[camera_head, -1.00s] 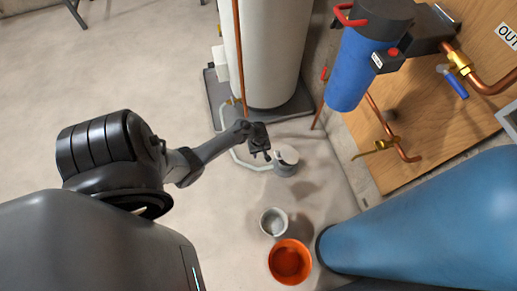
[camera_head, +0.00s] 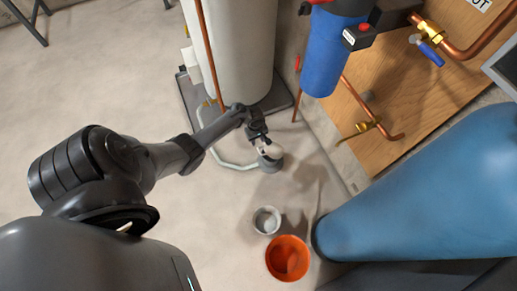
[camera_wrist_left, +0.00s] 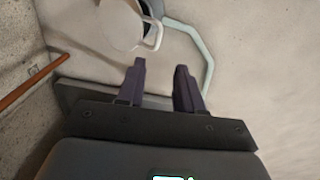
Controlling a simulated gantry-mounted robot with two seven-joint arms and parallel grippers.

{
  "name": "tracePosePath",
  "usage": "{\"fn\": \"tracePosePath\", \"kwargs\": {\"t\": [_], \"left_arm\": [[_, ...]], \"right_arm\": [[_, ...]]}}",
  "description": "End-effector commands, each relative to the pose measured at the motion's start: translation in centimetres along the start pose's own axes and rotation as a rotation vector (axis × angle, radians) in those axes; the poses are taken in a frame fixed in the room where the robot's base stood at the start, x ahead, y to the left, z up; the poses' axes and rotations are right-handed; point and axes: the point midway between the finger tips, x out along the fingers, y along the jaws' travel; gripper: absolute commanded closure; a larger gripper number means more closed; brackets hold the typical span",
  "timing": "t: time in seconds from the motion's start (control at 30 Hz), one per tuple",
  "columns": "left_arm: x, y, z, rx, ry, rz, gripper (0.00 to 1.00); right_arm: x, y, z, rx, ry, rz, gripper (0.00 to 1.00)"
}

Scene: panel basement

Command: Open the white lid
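The white lid (camera_head: 268,149) shows at a small grey container (camera_head: 271,164) on the floor, just beyond my left gripper (camera_head: 259,135). In the left wrist view the lid (camera_wrist_left: 108,24) is a pale disc at the top, with a loop-shaped handle (camera_wrist_left: 156,37) beside it. A grey rim (camera_wrist_left: 152,8) shows partly behind the lid, cut off by the frame edge. I cannot tell how far the lid is raised from the container. My left gripper (camera_wrist_left: 161,68) has its fingers apart with nothing between them, just short of the handle. My right gripper is out of view.
A grey bucket (camera_head: 258,222) and an orange bucket (camera_head: 275,265) stand nearer. A white tank (camera_head: 235,55) on a dark slab, a copper pipe (camera_head: 208,50) and a pale floor hose (camera_head: 222,161) lie close to my left arm. A blue tank (camera_head: 430,190) stands right.

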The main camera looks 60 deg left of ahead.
Motion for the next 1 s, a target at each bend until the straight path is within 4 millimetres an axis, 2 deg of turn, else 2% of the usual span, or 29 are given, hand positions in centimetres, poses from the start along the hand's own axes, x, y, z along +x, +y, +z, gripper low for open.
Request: {"fn": "tracePosePath", "kwargs": {"t": [0.07, 0.17, 0.6, 0.8, 1.0], "left_arm": [[0.5, 0.7, -0.1, 0.001, 0.001, 0.010, 0.64], [1.5, 0.7, -0.1, 0.001, 0.001, 0.010, 0.64], [7.8, 0.8, -0.2, 0.001, 0.003, 0.010, 0.64], [9.6, 0.8, -0.1, 0.001, 0.002, 0.011, 0.64], [10.3, 0.8, -0.1, 0.001, 0.002, 0.010, 0.64]], "right_arm": [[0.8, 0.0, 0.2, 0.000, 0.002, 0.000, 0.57], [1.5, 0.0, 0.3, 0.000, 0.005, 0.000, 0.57], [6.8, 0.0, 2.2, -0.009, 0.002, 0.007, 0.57], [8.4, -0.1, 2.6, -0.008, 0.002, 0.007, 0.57], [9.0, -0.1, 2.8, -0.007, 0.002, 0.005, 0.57]]}}
